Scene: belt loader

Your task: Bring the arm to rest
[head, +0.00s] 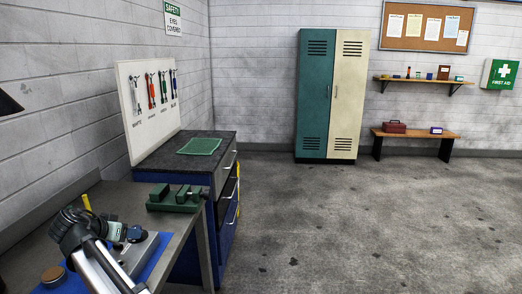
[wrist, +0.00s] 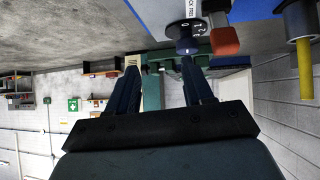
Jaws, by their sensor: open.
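My gripper (wrist: 160,68) shows in the wrist view with its two dark fingers spread apart. Nothing is seen held between them. That view is upside down, and a dark round knob (wrist: 186,40) and a red-brown block-like part (wrist: 223,38) show beyond the fingertips. I cannot tell how far the fingers are from them. In the head view my grey and black arm (head: 92,255) rises at the lower left over the near bench. The fingers cannot be made out clearly there.
A metal block (head: 138,252) stands on a blue mat by my arm. A green vise-like fixture (head: 174,200) sits at the bench's far end. Beyond are a drawer cabinet with a green mat (head: 200,146) and a tool board (head: 137,115). The floor (head: 350,220) at right is clear.

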